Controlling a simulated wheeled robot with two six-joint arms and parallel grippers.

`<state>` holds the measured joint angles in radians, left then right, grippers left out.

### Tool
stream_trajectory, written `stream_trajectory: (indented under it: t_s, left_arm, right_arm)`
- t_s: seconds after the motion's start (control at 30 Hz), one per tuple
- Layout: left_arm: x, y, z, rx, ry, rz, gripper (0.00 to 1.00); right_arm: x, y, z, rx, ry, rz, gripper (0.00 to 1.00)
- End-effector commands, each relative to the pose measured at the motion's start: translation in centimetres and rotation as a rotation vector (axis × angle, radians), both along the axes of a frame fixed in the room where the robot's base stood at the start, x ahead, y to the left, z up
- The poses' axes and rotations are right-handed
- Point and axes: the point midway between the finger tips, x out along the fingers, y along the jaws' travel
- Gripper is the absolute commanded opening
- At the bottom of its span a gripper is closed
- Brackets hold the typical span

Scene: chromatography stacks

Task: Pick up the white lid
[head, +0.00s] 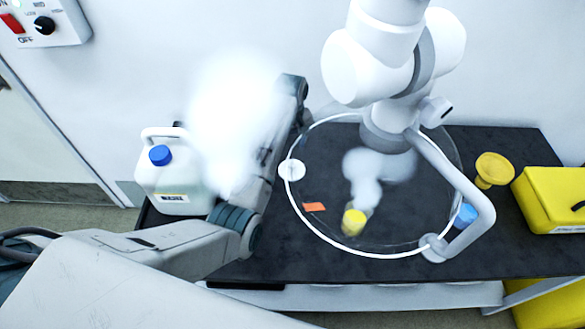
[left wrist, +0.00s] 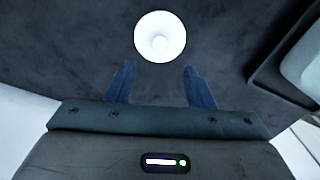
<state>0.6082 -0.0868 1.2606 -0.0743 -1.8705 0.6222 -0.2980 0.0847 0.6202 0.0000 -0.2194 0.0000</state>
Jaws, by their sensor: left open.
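The white lid (left wrist: 160,36) is round with a small raised knob at its centre. It lies on a dark surface in the left wrist view, just beyond my left fingertips. My left gripper (left wrist: 156,70) is open, its two blue-grey fingers apart with nothing between them. The lid is roughly centred ahead of the gap and the fingers do not appear to touch it. In the head view my left arm reaches over the black bench, and its jaws are hidden. My right gripper is not in view.
A clear round hood with a white rim (head: 316,237) hangs over the black bench (head: 480,233) beside my left arm. A jug with a blue cap (head: 160,155) stands left. A yellow-capped vial (head: 354,222), yellow funnel (head: 494,169) and yellow case (head: 555,200) are further right.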

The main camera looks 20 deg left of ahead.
Motion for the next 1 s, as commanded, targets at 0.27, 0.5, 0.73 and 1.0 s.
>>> stream_trajectory:
  t_s: [0.27, 0.5, 0.73, 1.0]
  left_arm:
    - [-0.1, 0.0, -3.3, 0.0, 0.0, 0.0, 0.48]
    - [-0.2, 0.0, -6.1, 0.001, 0.004, 0.0, 0.48]
    - [-0.1, 0.0, -8.7, 0.001, 0.001, 0.0, 0.48]
    - [-0.1, 0.0, -8.9, 0.001, -0.001, 0.0, 0.42]
  right_arm:
    - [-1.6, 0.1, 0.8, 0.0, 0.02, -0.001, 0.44]
    - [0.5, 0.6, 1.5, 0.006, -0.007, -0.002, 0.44]
    - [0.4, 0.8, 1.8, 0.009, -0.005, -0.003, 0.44]
    - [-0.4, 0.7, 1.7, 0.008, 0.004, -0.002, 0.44]
